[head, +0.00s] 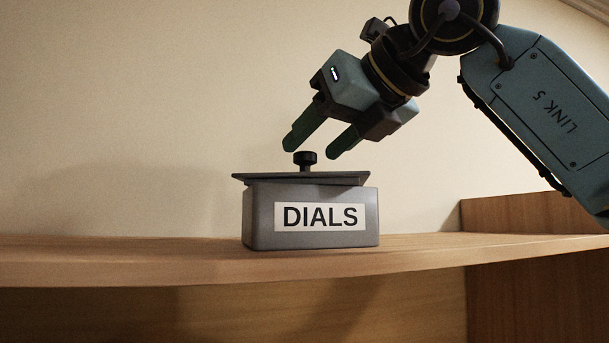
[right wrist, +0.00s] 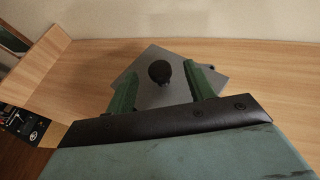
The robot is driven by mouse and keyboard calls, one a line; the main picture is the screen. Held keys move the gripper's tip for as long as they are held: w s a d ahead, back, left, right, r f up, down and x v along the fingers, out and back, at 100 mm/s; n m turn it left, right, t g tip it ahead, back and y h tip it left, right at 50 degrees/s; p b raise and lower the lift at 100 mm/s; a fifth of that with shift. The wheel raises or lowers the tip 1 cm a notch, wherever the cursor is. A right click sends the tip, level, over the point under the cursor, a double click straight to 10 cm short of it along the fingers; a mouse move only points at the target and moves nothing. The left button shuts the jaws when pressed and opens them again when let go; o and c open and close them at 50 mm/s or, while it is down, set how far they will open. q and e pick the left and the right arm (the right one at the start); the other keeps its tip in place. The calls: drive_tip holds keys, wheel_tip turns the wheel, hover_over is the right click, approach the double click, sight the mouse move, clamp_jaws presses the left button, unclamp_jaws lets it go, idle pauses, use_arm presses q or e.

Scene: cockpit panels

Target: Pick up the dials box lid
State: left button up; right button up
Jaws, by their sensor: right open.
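The grey dials box (head: 258,220) stands on the wooden shelf with a white "DIALS" label on its front. Its dark grey lid (head: 340,179) lies on top, slightly askew and overhanging the box at the left. A black knob (head: 306,158) stands up from the lid. My right gripper (head: 310,148) is open, with its green fingers pointing down and left just above the knob. In the right wrist view the knob (right wrist: 159,72) shows between the two fingers, apart from both, over the lid (right wrist: 153,55). My left gripper is not in view.
The wooden shelf (head: 120,258) runs across the view, with free room left of the box. A raised wooden side panel (head: 500,214) stands at the right. A plain beige wall (head: 120,100) is behind. Dark panel equipment (right wrist: 22,122) shows at the left of the right wrist view.

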sight(298, 160)
drive_tip(key=shift+w+a+f+p, duration=0.15)
drive_tip(key=shift+w+a+p, duration=0.25)
drive_tip(key=p+x, duration=0.1)
drive_tip(key=x, duration=0.2)
drive_tip(key=shift+w+a+f+p, duration=0.1)
drive_tip(key=shift+w+a+p, duration=0.1)
drive_tip(key=shift+w+p, duration=0.1)
drive_tip(key=shift+w+a+f, duration=0.15)
drive_tip(key=shift+w+a, duration=0.05)
drive_tip(key=shift+s+d, duration=0.1)
drive_tip(key=shift+s, duration=0.05)
drive_tip(key=shift+c, duration=0.6)
drive_tip(key=c, duration=1)
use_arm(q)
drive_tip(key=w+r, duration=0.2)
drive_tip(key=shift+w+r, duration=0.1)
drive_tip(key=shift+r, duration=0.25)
use_arm(e)
drive_tip(key=shift+c, duration=0.2)
